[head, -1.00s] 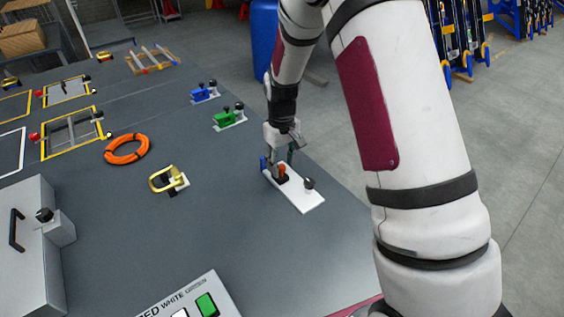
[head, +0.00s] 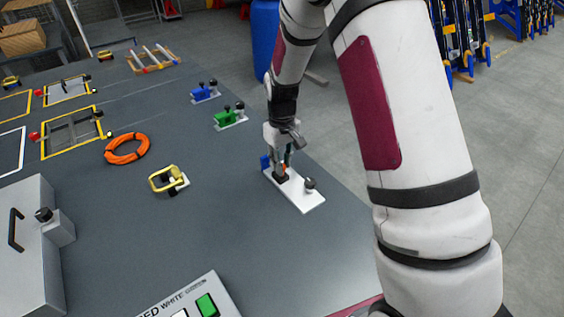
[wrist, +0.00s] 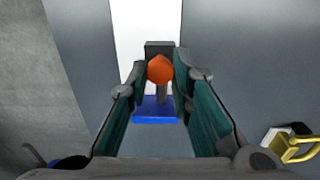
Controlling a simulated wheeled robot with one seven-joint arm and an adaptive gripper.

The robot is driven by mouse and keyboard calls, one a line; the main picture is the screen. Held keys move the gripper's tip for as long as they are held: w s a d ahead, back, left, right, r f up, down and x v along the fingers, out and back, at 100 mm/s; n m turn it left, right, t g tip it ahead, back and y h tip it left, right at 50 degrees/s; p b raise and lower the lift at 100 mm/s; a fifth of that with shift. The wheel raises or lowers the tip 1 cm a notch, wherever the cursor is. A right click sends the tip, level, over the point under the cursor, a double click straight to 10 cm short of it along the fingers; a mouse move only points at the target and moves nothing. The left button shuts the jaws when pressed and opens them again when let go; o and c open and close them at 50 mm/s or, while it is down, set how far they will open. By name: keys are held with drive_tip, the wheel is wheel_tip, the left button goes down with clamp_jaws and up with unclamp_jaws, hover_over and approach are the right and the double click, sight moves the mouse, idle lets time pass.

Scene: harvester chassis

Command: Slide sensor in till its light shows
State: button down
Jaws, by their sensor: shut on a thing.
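A white plate (head: 303,197) lies near the right edge of the table, with a dark round knob (head: 310,183) that shows no glow, a small black block (head: 281,177) and a blue block (head: 265,162) at its far end. My gripper (head: 284,167) points down over the far part of the plate. In the wrist view my gripper (wrist: 169,72) is shut on an orange round-ended part (wrist: 160,69), likely the sensor. A grey rod runs from it toward the blue block (wrist: 155,109). The black block (wrist: 158,48) is just beyond the orange part; contact cannot be told.
Similar green (head: 229,118) and blue (head: 204,92) fixtures stand farther back. A yellow-handled part (head: 167,179) and an orange ring (head: 127,148) lie to the left. A grey box (head: 28,245) and button panel (head: 185,302) are nearer. The table between is clear.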

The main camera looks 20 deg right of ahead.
drive_tip(key=c, duration=1.4)
unclamp_jaws()
wheel_tip(320, 180, up, 12)
